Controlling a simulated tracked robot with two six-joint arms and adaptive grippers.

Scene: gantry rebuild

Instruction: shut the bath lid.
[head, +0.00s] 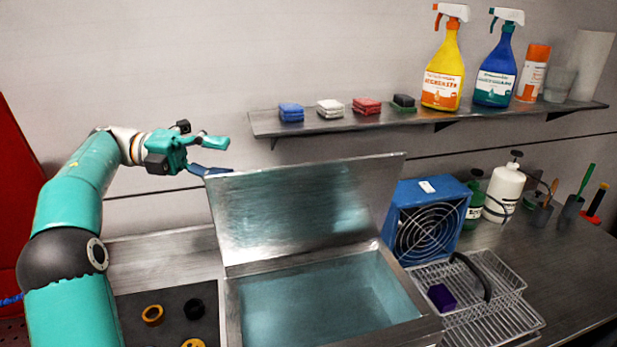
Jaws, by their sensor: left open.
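The bath (232,310) is a metal basin set in the bench, with blue-green liquid or lining inside. Its metal lid (310,208) stands open, raised at the back edge and leaning slightly backward. My left gripper (222,158) is open and empty at the lid's upper left corner. Its lower finger appears close to the lid's top edge; I cannot tell whether it touches. My right gripper is not in view.
A blue fan box (428,218) stands right of the lid. A wire basket (490,290) with a purple block (441,297) sits right of the bath. A dark mat (165,310) with rings lies left. A shelf (320,123) with spray bottles and sponges hangs above.

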